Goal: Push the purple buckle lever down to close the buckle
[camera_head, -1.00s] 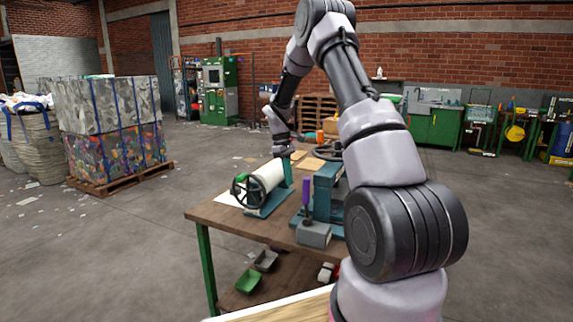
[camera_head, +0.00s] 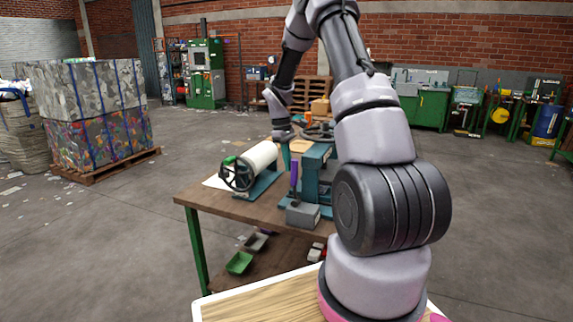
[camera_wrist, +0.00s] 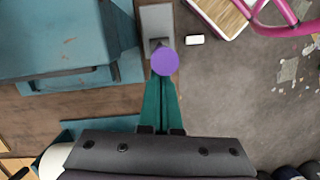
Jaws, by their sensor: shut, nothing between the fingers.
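The purple buckle lever (camera_head: 294,178) stands upright on a grey block (camera_head: 302,215) at the front of the workbench. In the wrist view its round purple top (camera_wrist: 165,60) is seen from above, with the grey block (camera_wrist: 157,18) beyond it. My gripper (camera_head: 286,163) points down behind the lever in the head view. In the wrist view the teal fingers of my gripper (camera_wrist: 162,82) are together and empty, with their tips by the purple top. I cannot tell whether they touch it.
A teal press-like machine (camera_head: 313,170) stands right beside the lever. A white roll with a black handwheel (camera_head: 237,173) lies to the left on the wooden workbench (camera_head: 205,197). A green tray (camera_head: 239,262) sits on the lower shelf.

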